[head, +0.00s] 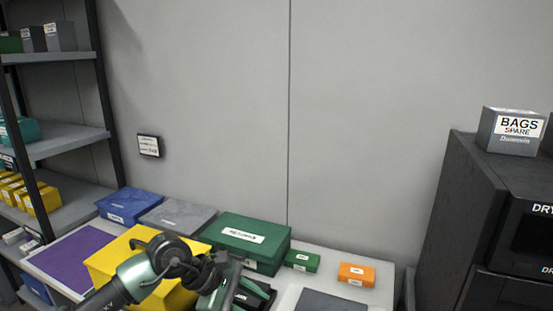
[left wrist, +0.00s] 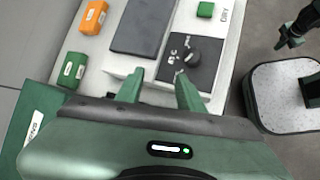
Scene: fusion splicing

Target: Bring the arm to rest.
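My left arm comes in from the bottom left in the head view, and its gripper (head: 222,292) is over the front of the bench, partly cut by the bottom edge. In the left wrist view the gripper's two green fingers (left wrist: 160,92) stand apart with nothing between them. They are above a white device with a black panel and knob (left wrist: 192,58). A dark part at the top right of the left wrist view (left wrist: 292,36) looks like my right gripper; its fingers are too small to judge. My right gripper does not show in the head view.
The bench holds a yellow box (head: 110,262), blue box (head: 128,204), grey box (head: 178,215), large green box (head: 245,240), small green box (head: 302,261) and orange box (head: 356,273). Shelves (head: 70,140) stand left, a black cabinet (head: 470,190) right. Air above the bench is free.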

